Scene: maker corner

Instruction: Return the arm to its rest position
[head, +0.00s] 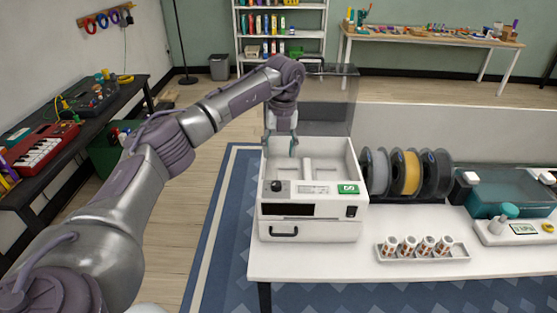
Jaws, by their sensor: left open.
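My left arm reaches in from the left, and its gripper (281,142) points down over the back left of a white machine (312,225) on the white table. The gripper is open, and I see nothing between its fingers. Its tips are at or just above the machine's open top; I cannot tell if they touch anything. A clear lid (327,100) stands raised behind the machine. My right gripper is not in view.
Filament spools (406,172) stand right of the machine. A grey tray (425,254) with several small cups sits in front of them. A teal-lidded device (512,190) is at the right. The white table's (330,265) front strip is clear. A dark bench (75,150) stands left.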

